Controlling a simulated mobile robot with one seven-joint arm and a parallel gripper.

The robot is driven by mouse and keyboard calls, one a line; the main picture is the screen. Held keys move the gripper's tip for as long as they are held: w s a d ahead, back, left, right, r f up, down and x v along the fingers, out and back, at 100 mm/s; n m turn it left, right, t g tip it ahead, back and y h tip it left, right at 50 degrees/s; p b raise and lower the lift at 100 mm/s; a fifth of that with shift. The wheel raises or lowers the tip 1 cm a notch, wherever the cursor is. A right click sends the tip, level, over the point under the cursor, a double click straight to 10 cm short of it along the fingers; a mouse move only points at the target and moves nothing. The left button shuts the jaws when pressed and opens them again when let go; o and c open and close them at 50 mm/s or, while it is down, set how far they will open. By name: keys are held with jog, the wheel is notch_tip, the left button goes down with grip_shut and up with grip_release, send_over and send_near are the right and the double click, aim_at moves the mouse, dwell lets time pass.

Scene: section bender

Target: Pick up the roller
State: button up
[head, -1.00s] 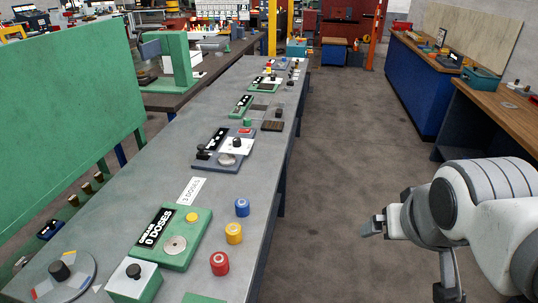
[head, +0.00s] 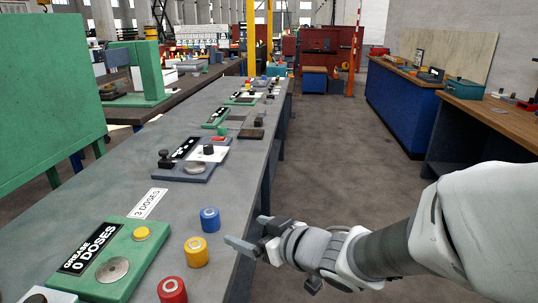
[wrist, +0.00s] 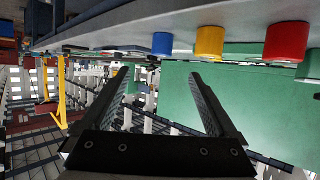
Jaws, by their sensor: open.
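Three short cylinders stand at the right edge of the grey bench: a blue one (head: 210,220), a yellow one (head: 196,251) and a red one (head: 172,290). Which one is the roller I cannot tell. They also show in the wrist view as blue (wrist: 162,44), yellow (wrist: 209,42) and red (wrist: 286,41), along its top. My gripper (head: 250,232) is open and empty, just right of the blue and yellow cylinders at the bench edge, apart from them. In the wrist view nothing is between the fingers (wrist: 160,78).
A green grease panel (head: 112,262) reading "0 DOSES" lies left of the cylinders on the grey bench (head: 120,178). Open floor (head: 330,160) separates this bench from the blue cabinet (head: 405,98).

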aim_at(215, 220)
jog(key=x, duration=1.1)
jog(key=shift+a+f, duration=0.2)
jog(key=shift+a, duration=0.25)
jog(key=shift+b+x, duration=0.65)
jog(key=shift+x, duration=2.35)
jog(key=shift+w+r, duration=0.1)
jog(key=shift+r, duration=0.05)
grip_shut()
